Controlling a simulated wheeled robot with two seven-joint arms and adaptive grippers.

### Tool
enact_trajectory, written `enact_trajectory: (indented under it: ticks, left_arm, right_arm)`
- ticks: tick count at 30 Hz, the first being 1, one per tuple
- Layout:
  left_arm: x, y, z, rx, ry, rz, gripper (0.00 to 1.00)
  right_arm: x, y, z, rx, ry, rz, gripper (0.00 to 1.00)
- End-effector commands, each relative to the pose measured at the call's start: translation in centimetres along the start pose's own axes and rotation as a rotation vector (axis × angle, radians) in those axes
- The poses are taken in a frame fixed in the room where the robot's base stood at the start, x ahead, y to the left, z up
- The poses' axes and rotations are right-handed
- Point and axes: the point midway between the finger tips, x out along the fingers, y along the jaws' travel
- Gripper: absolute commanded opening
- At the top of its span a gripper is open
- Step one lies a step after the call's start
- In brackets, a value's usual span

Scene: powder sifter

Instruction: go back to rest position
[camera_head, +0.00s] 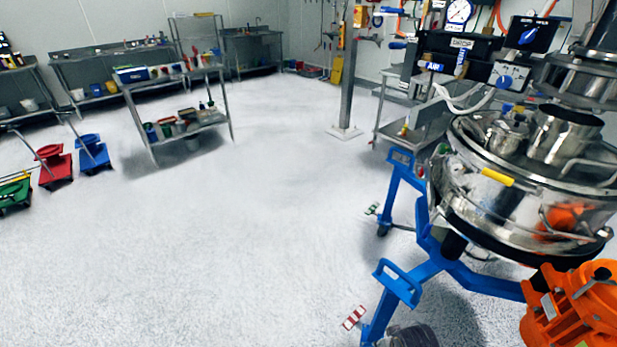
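Neither of my grippers shows in the head view, and no part of my arms can be made out. A powder sifter (470,200) of shiny metal fills the right side of the view. It sits on a blue frame (425,265) with legs on the floor. An orange motor (575,305) is at its lower right. A metal tube (565,135) stands open on its lid, and a yellow-marked clamp handle (497,177) is on its near side.
The pale floor (230,250) is clear in the middle and front. A metal table (175,80) with bins stands at the back left. Red (55,168) and blue (93,155) carts stand at the left. A post (347,75) rises behind the sifter. A control box (510,75) hangs above it.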

Motion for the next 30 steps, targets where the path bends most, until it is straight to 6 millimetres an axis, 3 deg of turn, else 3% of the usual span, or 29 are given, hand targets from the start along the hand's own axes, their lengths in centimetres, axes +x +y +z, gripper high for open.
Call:
enact_trajectory:
  ticks: [15, 30]
  left_arm:
    - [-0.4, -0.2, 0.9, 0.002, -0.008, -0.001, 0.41]
    - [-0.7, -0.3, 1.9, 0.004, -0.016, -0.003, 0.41]
  right_arm:
    - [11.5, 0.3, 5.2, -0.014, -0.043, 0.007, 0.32]
    - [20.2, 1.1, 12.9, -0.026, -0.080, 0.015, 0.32]
